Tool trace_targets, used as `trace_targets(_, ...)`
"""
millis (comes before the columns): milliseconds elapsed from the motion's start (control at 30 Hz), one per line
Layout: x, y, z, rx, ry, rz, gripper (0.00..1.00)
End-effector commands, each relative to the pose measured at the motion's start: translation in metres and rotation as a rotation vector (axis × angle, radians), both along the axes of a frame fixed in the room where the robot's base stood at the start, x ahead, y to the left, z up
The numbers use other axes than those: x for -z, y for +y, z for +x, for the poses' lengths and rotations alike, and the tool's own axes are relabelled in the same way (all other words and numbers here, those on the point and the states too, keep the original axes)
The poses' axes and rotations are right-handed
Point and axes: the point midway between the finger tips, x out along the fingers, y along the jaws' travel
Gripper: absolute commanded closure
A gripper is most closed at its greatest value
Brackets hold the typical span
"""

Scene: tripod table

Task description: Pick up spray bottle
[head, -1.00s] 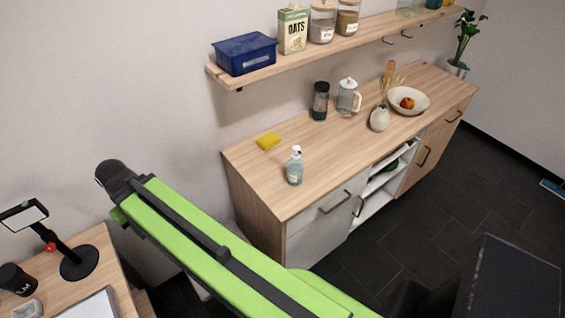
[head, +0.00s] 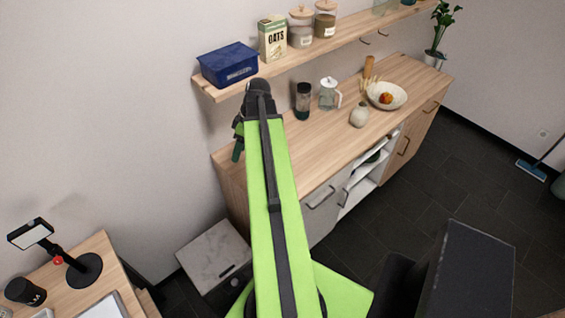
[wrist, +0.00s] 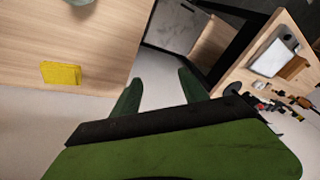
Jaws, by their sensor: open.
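The spray bottle does not show in the head view now; my green arm covers the part of the counter where it stood. In the wrist view a rounded grey thing is cut off by the top edge, left of centre; it may be the bottle, but too little shows to be sure. My gripper (wrist: 158,87) is open, with nothing between its two green fingers. In the head view my gripper (head: 238,141) hangs at the arm's far end, over the left end of the wooden counter (head: 330,135). It is apart from anything I can see.
A yellow sponge (wrist: 60,73) lies on the counter in the wrist view. A dark-lidded jar (head: 303,101), a glass pitcher (head: 328,94), a vase (head: 359,114) and a fruit bowl (head: 386,95) stand further right. A shelf with a blue box (head: 229,65) hangs above.

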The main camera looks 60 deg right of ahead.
Motion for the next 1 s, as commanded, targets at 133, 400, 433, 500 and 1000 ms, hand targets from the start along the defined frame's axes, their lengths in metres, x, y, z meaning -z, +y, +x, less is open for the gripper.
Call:
trace_targets(133, -0.041, -0.088, -0.084, -0.042, -0.144, -0.021, 0.49)
trace_targets(400, -0.063, -0.143, -0.165, -0.103, -0.279, -0.088, 0.49)
trace_targets(433, -0.063, -0.144, -0.167, -0.107, -0.283, -0.091, 0.49)
trace_targets(500, -0.063, -0.145, -0.169, -0.108, -0.286, -0.093, 0.49)
trace_targets(1000, 0.03, -0.123, -0.126, -0.11, -0.284, -0.092, 0.49)
